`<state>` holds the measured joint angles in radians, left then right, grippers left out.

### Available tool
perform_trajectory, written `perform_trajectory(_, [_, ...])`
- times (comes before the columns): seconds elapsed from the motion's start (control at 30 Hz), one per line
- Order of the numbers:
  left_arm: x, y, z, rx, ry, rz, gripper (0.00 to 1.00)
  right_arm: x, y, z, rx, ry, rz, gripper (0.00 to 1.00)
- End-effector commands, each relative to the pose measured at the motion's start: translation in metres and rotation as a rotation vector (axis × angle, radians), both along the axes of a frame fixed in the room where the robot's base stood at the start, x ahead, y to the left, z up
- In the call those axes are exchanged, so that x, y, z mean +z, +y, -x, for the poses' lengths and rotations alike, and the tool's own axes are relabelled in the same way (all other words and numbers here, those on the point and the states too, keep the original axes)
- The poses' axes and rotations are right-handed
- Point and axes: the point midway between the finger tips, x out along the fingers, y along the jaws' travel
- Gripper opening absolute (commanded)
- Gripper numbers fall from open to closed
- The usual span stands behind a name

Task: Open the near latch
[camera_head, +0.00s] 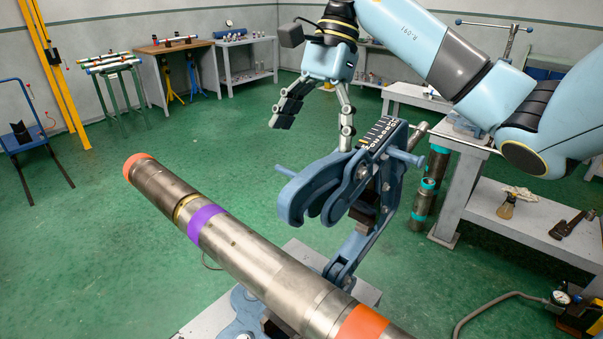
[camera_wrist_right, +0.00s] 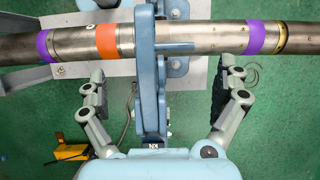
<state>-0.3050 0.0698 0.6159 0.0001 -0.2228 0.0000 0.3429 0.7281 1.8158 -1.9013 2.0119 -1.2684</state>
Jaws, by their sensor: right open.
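A blue pipe vise (camera_head: 322,185) stands beside the long steel pipe (camera_head: 265,262). Its hooked upper jaw is raised and tilted, and its hooks are clear of the pipe in the head view. A blue cross pin (camera_head: 405,157) sticks out of its lettered top end. I cannot tell which part is the near latch. My right gripper (camera_head: 313,136) is open and empty above and behind the jaw. In the right wrist view its fingers (camera_wrist_right: 160,76) spread either side of the blue vise arm (camera_wrist_right: 147,92), apart from it. My left gripper is not in view.
The pipe has a purple band (camera_head: 207,224) and orange bands. A grey workbench (camera_head: 500,205) with tools stands at the right. Dark pipe pieces (camera_head: 420,207) stand on the floor by it. Green floor is free at the left. A hose (camera_head: 490,303) lies at the lower right.

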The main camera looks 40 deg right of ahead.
Motion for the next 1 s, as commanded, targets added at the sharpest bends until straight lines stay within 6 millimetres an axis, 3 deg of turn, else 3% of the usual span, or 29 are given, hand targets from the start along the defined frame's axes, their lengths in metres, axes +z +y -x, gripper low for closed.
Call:
perform_trajectory(0.03, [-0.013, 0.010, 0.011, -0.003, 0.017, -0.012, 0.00, -0.017, 0.005, 0.000, 0.000, 0.000, -0.002, 1.00])
perform_trajectory(0.13, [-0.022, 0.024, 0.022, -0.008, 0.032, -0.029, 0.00, -0.033, 0.012, 0.001, -0.001, 0.001, -0.003, 1.00])
perform_trajectory(0.3, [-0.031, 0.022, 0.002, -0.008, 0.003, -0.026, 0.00, -0.052, 0.021, 0.001, -0.001, 0.000, -0.001, 1.00])
perform_trajectory(0.47, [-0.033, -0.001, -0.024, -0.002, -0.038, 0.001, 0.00, -0.058, 0.024, 0.002, -0.001, 0.000, -0.001, 1.00])
perform_trajectory(0.7, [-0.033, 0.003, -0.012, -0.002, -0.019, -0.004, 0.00, -0.057, 0.024, 0.002, -0.001, 0.000, -0.001, 1.00])
perform_trajectory(1.0, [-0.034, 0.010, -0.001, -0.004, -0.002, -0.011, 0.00, -0.057, 0.024, 0.001, -0.002, 0.000, -0.001, 0.61])
